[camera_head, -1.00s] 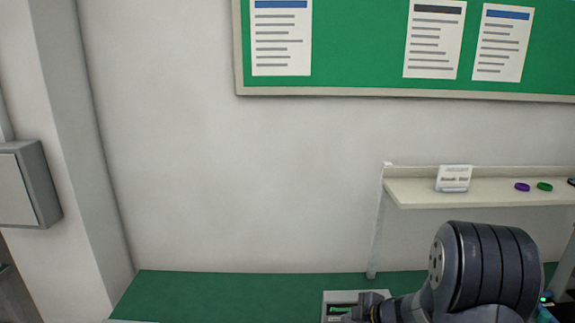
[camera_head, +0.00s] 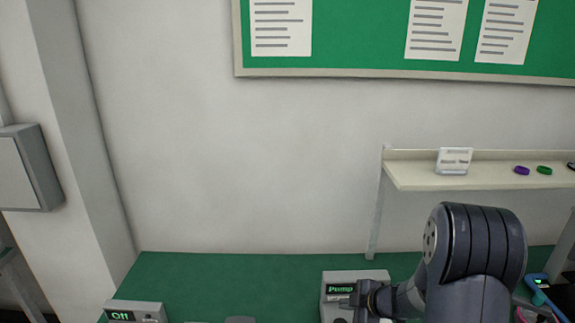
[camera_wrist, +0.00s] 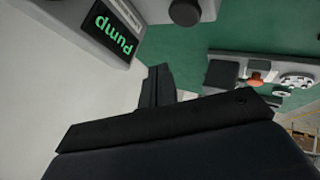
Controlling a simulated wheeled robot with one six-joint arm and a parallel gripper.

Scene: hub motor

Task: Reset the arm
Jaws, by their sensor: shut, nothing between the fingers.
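My arm rises at the lower right of the head view. My gripper (camera_head: 352,300) points left, in front of the grey box with a green "Pump" display (camera_head: 372,276). In the wrist view the dark fingers (camera_wrist: 157,88) are together with nothing seen between them. The pump box (camera_wrist: 95,20) shows upside down at the upper left there, with a dark knob (camera_wrist: 185,10) on it. I cannot tell whether the gripper touches the box.
A green bench (camera_head: 215,280) runs along the wall. A box with a lit display (camera_head: 137,312) stands at its left end. A shelf (camera_head: 425,180) holds a card, a purple ring (camera_head: 521,170) and a green ring (camera_head: 544,170). A control panel (camera_wrist: 262,75) shows in the wrist view.

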